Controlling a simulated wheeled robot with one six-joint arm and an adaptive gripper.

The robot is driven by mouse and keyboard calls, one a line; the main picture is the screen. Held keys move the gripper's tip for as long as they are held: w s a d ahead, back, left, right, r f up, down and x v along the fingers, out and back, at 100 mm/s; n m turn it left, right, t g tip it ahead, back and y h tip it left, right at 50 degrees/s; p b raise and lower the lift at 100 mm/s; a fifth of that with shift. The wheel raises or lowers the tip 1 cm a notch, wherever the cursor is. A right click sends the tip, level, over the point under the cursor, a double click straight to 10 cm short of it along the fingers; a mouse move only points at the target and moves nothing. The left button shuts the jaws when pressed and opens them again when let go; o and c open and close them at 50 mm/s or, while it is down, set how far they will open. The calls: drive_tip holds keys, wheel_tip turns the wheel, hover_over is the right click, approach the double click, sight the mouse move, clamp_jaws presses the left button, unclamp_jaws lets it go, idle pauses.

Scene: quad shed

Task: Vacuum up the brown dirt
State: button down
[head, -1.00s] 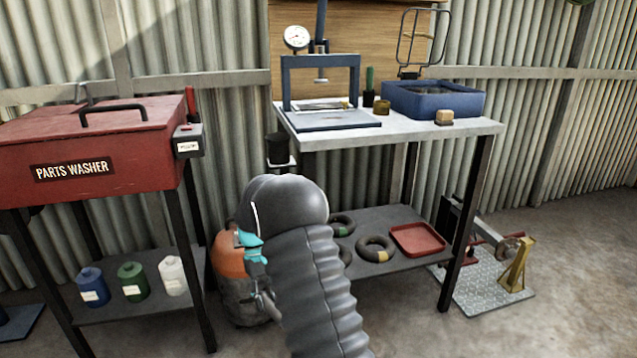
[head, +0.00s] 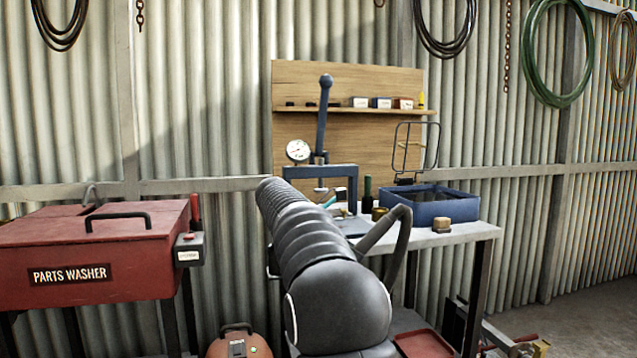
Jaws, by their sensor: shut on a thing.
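An orange vacuum-like canister (head: 238,345) with a black handle stands on the floor at the bottom, cut off by the frame. My gripper (head: 337,201) is at the workbench (head: 470,233), in front of the blue press (head: 322,172). Only a teal bit of it shows past my arm. It is shut on a small dark thing (head: 341,194) with a pale part; I cannot tell what it is. I can make out no brown dirt; that part of the bench is largely hidden.
A red parts washer (head: 90,255) is at the left. A red tray (head: 424,345) lies below the bench. A gauge (head: 298,150) is on the press.

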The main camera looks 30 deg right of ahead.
drive_tip(key=s+d+r+h, duration=0.3)
drive_tip(key=s+r, duration=0.5)
drive_tip(key=r, duration=0.5)
drive_tip(key=shift+s+r+g+h, duration=0.2)
drive_tip(key=shift+s+g+h, duration=0.2)
drive_tip(key=shift+h, duration=0.2)
